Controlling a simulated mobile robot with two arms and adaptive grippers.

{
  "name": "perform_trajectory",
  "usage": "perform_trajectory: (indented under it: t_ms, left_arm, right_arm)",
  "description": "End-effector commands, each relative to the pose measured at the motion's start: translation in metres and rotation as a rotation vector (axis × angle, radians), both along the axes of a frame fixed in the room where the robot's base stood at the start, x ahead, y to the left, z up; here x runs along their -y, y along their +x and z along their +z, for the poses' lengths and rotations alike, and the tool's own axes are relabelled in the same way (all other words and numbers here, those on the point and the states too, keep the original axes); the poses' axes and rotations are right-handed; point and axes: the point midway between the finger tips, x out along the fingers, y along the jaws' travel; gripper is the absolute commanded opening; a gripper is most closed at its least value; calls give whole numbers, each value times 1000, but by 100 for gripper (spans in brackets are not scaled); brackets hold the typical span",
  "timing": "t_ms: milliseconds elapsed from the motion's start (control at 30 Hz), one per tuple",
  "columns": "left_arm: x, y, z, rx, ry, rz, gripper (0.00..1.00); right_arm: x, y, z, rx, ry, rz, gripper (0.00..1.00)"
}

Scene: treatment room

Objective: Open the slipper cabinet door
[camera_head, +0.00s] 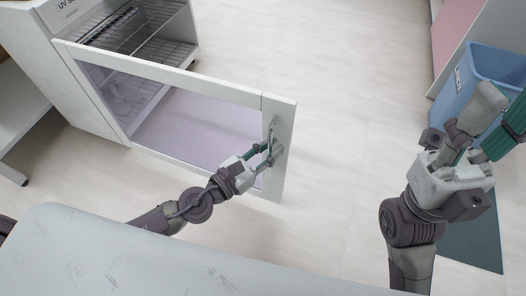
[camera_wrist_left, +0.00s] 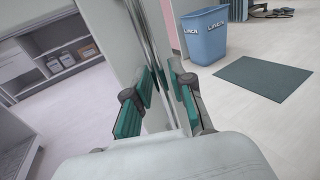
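The white UV cabinet (camera_head: 75,95) stands at the upper left in the head view. Its door (camera_head: 185,75), a white frame around a clear panel, is swung wide open, and wire shelves show inside. A metal bar handle (camera_head: 274,132) is on the door's free end. My left gripper (camera_head: 266,152) is at this handle. In the left wrist view its teal-padded fingers (camera_wrist_left: 166,88) lie on either side of the vertical bar (camera_wrist_left: 155,45), closed in on it. My right gripper (camera_head: 482,132) is open and empty at the right, in front of the blue bin.
A blue linen bin (camera_head: 482,72) stands at the right, with a dark green mat (camera_head: 470,246) near it. A pale padded surface (camera_head: 150,262) fills the front left. A white shelf unit (camera_head: 20,115) is at the far left. The middle floor beyond the door is clear.

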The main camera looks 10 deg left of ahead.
Motion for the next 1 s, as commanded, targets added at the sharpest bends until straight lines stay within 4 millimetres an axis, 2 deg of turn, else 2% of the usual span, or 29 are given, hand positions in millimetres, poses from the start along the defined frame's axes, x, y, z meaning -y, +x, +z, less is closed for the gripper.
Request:
perform_trajectory:
  t_ms: [267, 400, 600, 800, 1000]
  left_arm:
    - [-17, -26, -1, -3, 2, -1, 23]
    - [-36, -53, -1, -3, 8, -6, 23]
    - [-57, -83, -2, -3, 6, -3, 23]
    - [-66, -97, 0, -1, 2, -2, 23]
    - [-67, -99, 0, 0, -1, 0, 23]
  right_arm:
    - [0, 0, 1, 3, 2, 1, 40]
    - [0, 0, 1, 3, 2, 1, 40]
    - [0, 0, 1, 4, 3, 1, 40]
    - [0, 0, 1, 4, 3, 1, 40]
    - [0, 0, 1, 4, 3, 1, 40]
